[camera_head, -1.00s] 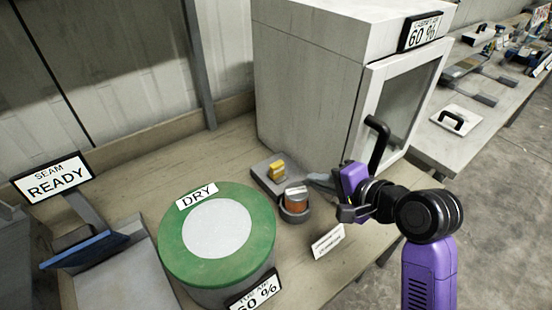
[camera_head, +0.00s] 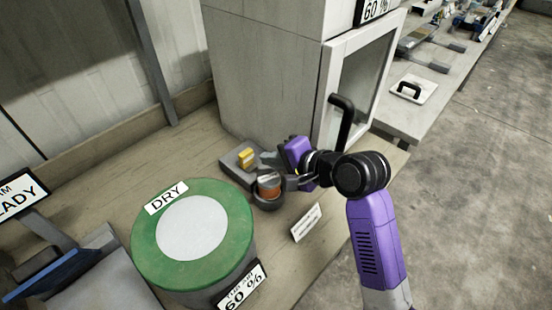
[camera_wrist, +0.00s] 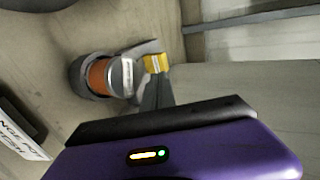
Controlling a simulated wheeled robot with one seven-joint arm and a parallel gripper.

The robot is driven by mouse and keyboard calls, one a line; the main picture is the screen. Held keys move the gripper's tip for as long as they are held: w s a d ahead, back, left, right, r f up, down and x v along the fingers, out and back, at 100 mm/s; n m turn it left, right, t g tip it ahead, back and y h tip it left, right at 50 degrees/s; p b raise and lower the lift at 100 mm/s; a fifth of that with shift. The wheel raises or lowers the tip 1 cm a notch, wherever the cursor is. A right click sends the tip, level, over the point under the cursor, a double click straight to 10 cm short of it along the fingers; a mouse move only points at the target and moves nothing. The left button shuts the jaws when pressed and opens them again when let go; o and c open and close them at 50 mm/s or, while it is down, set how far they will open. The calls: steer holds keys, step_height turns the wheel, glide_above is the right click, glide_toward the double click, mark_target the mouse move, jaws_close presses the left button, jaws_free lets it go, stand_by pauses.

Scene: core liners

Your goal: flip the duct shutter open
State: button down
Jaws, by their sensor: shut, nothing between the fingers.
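A small fixture with a grey base plate (camera_head: 230,160) sits on the bench, left of my gripper. It carries a yellow block (camera_head: 246,157) and, nearer the camera, an orange-and-silver round part (camera_head: 268,186) in a dark ring. Which part is the duct shutter I cannot tell. My gripper (camera_head: 268,158) is shut and empty, its grey fingertips just right of the yellow block. In the wrist view the fingers (camera_wrist: 156,88) point at the yellow block (camera_wrist: 156,63), with the round part (camera_wrist: 105,75) to their left. Contact is unclear.
A green-topped drum (camera_head: 234,225) marked DRY stands to the left. A white cabinet (camera_head: 265,80) with a black door handle (camera_head: 342,112) rises behind my arm. A small white sign (camera_head: 306,222) stands near the bench's front edge.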

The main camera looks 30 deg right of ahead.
mark_target(246, 151)
steer(key=shift+x, duration=2.75)
steer(key=shift+w, duration=0.1)
steer(key=w+p, duration=0.1)
steer(key=w, duration=0.1)
steer(key=w+a+p, duration=0.1)
steer(key=w, duration=0.1)
steer(key=shift+a+r, duration=0.15)
steer(key=shift+w+a, duration=0.1)
steer(key=shift+w, duration=0.2)
